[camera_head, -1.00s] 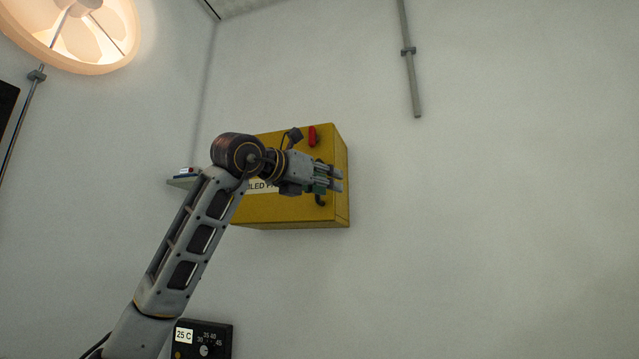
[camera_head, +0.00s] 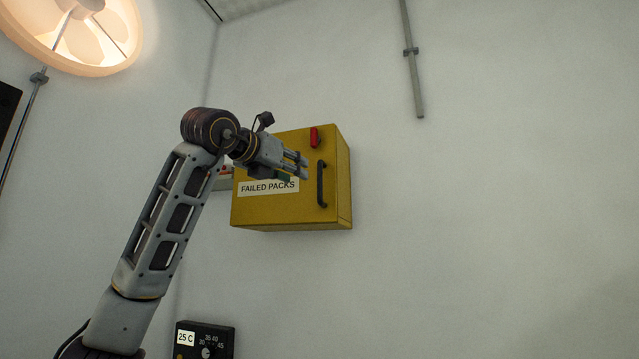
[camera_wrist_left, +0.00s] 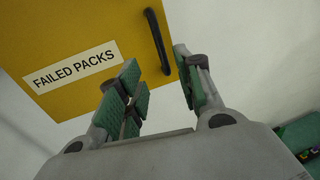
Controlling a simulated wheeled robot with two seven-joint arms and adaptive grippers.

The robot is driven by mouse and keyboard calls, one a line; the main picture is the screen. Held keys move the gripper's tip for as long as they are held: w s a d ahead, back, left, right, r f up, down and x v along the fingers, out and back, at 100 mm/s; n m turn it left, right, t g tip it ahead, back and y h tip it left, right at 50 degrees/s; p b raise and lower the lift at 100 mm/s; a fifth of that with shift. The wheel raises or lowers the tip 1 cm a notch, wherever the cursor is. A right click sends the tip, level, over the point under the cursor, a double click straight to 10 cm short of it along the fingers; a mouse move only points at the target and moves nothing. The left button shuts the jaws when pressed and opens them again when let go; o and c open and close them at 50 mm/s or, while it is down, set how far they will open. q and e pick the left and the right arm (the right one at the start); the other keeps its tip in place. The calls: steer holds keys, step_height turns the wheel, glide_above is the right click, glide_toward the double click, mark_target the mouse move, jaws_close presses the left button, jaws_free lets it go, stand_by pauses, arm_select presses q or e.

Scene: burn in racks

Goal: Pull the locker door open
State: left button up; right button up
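The yellow locker (camera_head: 275,210) hangs on the wall with its door shut. Its door carries a "FAILED PACKS" label (camera_head: 268,187), a black vertical bar handle (camera_head: 321,185) on the right side and a red latch-like piece (camera_head: 314,137) above the handle. My left gripper (camera_head: 304,167) is in front of the door, left of the handle and apart from it in the head view. In the left wrist view the left gripper (camera_wrist_left: 160,85) is open and empty, its green pads spread, with the handle (camera_wrist_left: 157,40) beyond the fingertips. My right gripper is not in view.
A lamp (camera_head: 75,30) glows at the upper left. A dial box marked 25 C (camera_head: 205,340) is low on the wall. A small shelf (camera_head: 222,183) is partly hidden behind my arm. Wall right of the locker is clear below a conduit (camera_head: 412,70).

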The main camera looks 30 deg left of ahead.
mark_target(318, 182)
arm_select(q)
steer(key=w+p, duration=0.2)
steer(key=w, duration=0.6)
steer(key=shift+a, duration=0.15)
steer(key=w+p, duration=0.1)
steer(key=w, duration=0.3)
steer(key=shift+w+a, duration=0.1)
steer(key=shift+w, duration=0.55)
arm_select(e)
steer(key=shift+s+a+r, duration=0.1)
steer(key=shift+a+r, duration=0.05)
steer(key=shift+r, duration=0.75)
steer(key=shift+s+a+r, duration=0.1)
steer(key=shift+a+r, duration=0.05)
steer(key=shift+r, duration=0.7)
arm_select(q)
steer(key=c, duration=0.6)
jaws_close()
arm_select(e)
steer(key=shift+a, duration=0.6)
